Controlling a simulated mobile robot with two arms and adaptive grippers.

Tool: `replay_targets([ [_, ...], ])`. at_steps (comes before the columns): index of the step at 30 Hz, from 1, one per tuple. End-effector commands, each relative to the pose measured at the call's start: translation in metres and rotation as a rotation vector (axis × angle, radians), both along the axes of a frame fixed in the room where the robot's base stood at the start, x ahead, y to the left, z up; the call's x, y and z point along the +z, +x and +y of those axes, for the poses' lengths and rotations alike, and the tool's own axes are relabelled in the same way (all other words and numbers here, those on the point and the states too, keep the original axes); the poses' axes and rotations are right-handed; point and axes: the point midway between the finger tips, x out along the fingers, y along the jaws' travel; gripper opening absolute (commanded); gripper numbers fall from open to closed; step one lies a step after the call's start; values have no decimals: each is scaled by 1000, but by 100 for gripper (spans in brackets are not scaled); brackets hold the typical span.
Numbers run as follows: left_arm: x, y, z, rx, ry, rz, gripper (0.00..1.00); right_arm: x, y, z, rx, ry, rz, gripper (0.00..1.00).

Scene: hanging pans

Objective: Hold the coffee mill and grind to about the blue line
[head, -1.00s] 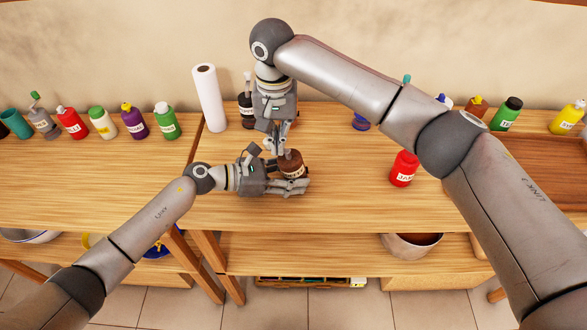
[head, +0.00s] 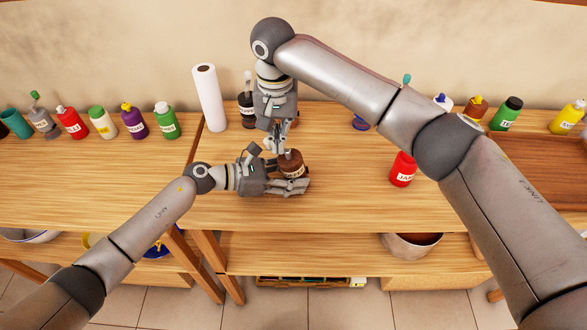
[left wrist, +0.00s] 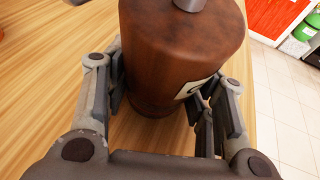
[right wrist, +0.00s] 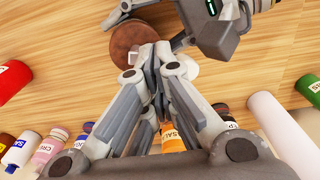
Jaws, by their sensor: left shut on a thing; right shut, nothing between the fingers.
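The coffee mill (head: 291,162) is a dark brown cylinder with a pale label and a grey metal part on top. It stands upright on the table. My left gripper (head: 293,182) is shut around its body from the left; the left wrist view shows the brown body (left wrist: 175,55) between the fingers. My right gripper (head: 278,148) points down just above and beside the mill's top, shut and empty. In the right wrist view its fingertips (right wrist: 152,58) are near the round brown top (right wrist: 128,35) and a pale round part. I cannot make out a blue line.
A pepper mill (head: 247,108) and a paper roll (head: 208,97) stand behind. The table front (head: 370,210) is clear.

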Motion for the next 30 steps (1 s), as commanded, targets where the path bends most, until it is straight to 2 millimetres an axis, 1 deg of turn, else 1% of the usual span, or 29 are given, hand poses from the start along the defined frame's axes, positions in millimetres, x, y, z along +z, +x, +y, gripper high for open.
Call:
replay_targets([
  [1, -6, -2, 0, -2, 6, 7, 26, -1, -2, 0, 2, 0, 1, 0],
  [8, -6, -2, 1, -1, 6, 8, 26, 3, -6, 1, 0, 0, 1, 0],
  [30, -5, -1, 1, 0, 6, 6, 26, 61, -6, 1, -1, 0, 1, 0],
])
